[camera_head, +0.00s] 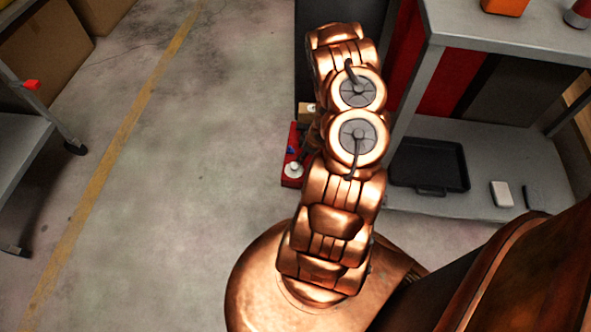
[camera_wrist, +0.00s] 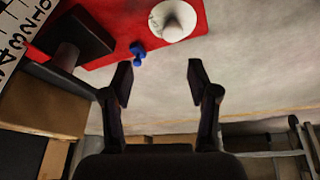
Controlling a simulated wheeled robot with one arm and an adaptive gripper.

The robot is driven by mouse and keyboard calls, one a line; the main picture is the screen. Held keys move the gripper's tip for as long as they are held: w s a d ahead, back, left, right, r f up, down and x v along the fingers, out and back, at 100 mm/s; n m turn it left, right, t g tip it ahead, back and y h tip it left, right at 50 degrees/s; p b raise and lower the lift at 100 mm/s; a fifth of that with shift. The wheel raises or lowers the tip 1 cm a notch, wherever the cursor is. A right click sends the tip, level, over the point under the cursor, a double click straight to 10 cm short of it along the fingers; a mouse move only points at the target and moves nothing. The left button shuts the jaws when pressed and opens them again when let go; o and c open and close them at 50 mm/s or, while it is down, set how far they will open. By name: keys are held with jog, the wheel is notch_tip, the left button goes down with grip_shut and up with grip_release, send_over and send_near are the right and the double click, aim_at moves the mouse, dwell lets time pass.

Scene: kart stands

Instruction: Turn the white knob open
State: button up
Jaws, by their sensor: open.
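The white knob (camera_wrist: 172,20) is round and sits on a red surface (camera_wrist: 110,58) at the top of the wrist view. In the head view the white knob (camera_head: 293,170) shows on a small red box (camera_head: 294,140) just left of my arm. My gripper (camera_wrist: 160,78) is open and empty, its two black fingers spread. In the wrist view the knob lies beyond the fingertips, between their lines and apart from them. My gripper is hidden behind my arm in the head view. The knob's turned position cannot be told.
A small blue part (camera_wrist: 138,50) and a black block (camera_wrist: 75,38) are on the red surface beside the knob. A grey shelf (camera_head: 440,200) with a black tray (camera_head: 430,165) stands right of my arm. Open concrete floor lies to the left, with a grey cart (camera_head: 25,130) at the edge.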

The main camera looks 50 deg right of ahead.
aim_at(295, 166)
jog(key=shift+y, duration=0.3)
jog(key=shift+s+a+b+x, duration=0.15)
jog(key=shift+b+x, duration=0.25)
jog(key=shift+x, duration=1.25)
jog(key=shift+s+a+b+x, duration=0.1)
jog(key=shift+a+b+x, duration=0.25)
jog(key=shift+x, duration=1.35)
jog(key=shift+s+a+b+x, duration=0.1)
jog(key=shift+b+x, duration=0.4)
jog(key=shift+x, duration=1.15)
jog(key=shift+c, duration=0.3)
grip_shut()
